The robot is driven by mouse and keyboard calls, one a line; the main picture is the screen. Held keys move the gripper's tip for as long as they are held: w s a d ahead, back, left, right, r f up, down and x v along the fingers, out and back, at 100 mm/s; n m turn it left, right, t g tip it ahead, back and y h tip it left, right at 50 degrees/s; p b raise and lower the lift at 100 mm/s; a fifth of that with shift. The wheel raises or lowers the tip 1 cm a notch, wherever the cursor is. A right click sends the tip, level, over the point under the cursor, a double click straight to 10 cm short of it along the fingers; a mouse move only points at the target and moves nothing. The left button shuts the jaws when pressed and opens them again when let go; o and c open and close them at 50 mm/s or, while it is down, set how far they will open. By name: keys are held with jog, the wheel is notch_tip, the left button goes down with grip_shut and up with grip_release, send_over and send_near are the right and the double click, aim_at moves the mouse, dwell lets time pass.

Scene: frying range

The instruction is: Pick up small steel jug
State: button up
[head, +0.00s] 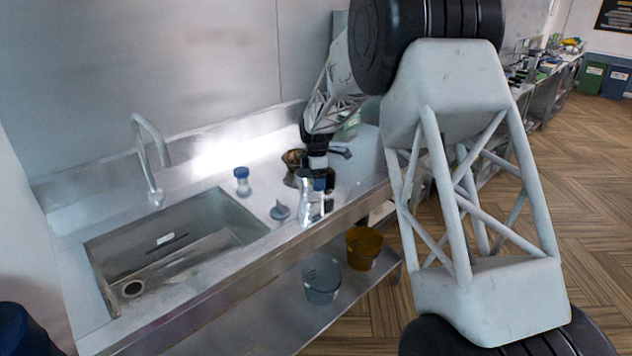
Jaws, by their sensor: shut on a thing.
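The small steel jug (307,207) is a shiny silver vessel near the front edge of the steel counter, right of the sink. My gripper (319,187) reaches down over it from the back right, with its black fingers at the jug's upper right side. The gripper is shut on the jug. The fingers hide part of the jug, and a small blue patch shows between them. I cannot tell whether the jug's base touches the counter.
The sink (215,215) with its tap (150,150) lies left. A blue-capped jar (242,182) and a grey-blue funnel-like item (280,210) stand between sink and jug. A brown bowl (292,160) is behind. Two buckets (322,280) (364,246) sit on the lower shelf.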

jog(key=shift+r, duration=0.15)
jog(key=shift+r, duration=0.55)
jog(key=s+d+r, duration=0.1)
jog(key=s, duration=0.6)
jog(key=s+d+r, duration=0.2)
jog(key=s, duration=0.6)
jog(key=shift+s+d+r, duration=0.25)
jog(key=shift+s+r, duration=0.05)
dwell(0.9)
jog(key=s+a+f+n, duration=0.1)
jog(key=s+a+n, duration=0.2)
jog(key=a, duration=1.2)
jog(key=s+a+f+n, duration=0.1)
jog(key=s+a+n, duration=0.2)
jog(key=s+a, duration=0.5)
jog(key=a, duration=0.8)
jog(key=shift+s+f, duration=0.15)
jog(key=shift+f, duration=0.25)
jog(key=shift+r, duration=0.1)
